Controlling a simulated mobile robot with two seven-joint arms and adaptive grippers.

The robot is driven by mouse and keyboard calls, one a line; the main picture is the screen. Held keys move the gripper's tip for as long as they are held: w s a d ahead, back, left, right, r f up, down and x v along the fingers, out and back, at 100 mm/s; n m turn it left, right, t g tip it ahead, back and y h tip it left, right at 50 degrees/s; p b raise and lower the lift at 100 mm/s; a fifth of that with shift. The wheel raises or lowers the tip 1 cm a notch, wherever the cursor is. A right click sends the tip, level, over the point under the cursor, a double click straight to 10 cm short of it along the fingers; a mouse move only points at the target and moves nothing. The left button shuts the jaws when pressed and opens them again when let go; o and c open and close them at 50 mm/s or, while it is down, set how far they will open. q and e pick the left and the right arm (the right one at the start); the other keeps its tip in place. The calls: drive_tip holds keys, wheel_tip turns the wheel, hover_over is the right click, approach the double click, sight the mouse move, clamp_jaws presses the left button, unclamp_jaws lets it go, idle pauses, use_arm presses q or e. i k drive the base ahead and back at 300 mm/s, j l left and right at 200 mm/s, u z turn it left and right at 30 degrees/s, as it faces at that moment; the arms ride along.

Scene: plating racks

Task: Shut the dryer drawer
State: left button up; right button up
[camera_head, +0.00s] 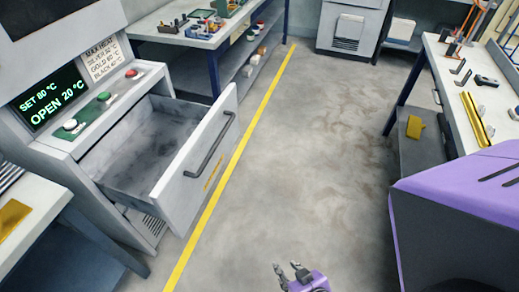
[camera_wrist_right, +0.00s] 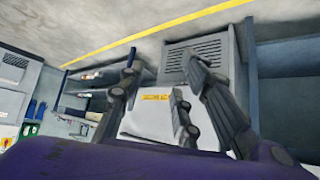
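The dryer (camera_head: 95,100) stands at the left in the head view. Its display (camera_head: 48,98) reads "SET 80 °C" and "OPEN 20 °C". The dryer drawer (camera_head: 196,172) is pulled far out and its grey interior shows empty. A dark bar handle (camera_head: 209,145) is on its front, above a yellow label. My right gripper (camera_head: 287,267) is at the bottom of the head view, right of the drawer front and apart from it. In the right wrist view its dark fingers (camera_wrist_right: 160,78) are spread, with nothing held. The pale drawer front (camera_wrist_right: 140,122) shows behind them. My left gripper is out of view.
A yellow floor line (camera_head: 255,125) runs past the drawer front. The floor (camera_head: 310,160) right of it is clear. A bench (camera_head: 205,35) with small items stands behind the dryer, another bench (camera_head: 455,70) at the right. A table (camera_head: 30,215) stands at the lower left.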

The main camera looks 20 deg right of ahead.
sight(161, 161)
drive_tip(key=i+j+z, duration=0.15)
drive_tip(key=z, duration=0.35)
drive_tip(key=j+z, duration=0.3)
drive_tip(key=z, duration=0.15)
drive_tip(key=i+j, duration=0.1)
drive_tip(key=j, duration=0.2)
drive_tip(key=i+j, duration=0.1)
drive_tip(key=j, duration=0.25)
drive_tip(key=k+l+u, duration=0.15)
drive_tip(key=u, duration=0.2)
drive_tip(key=k+l+u, duration=0.2)
drive_tip(key=l+u, duration=0.15)
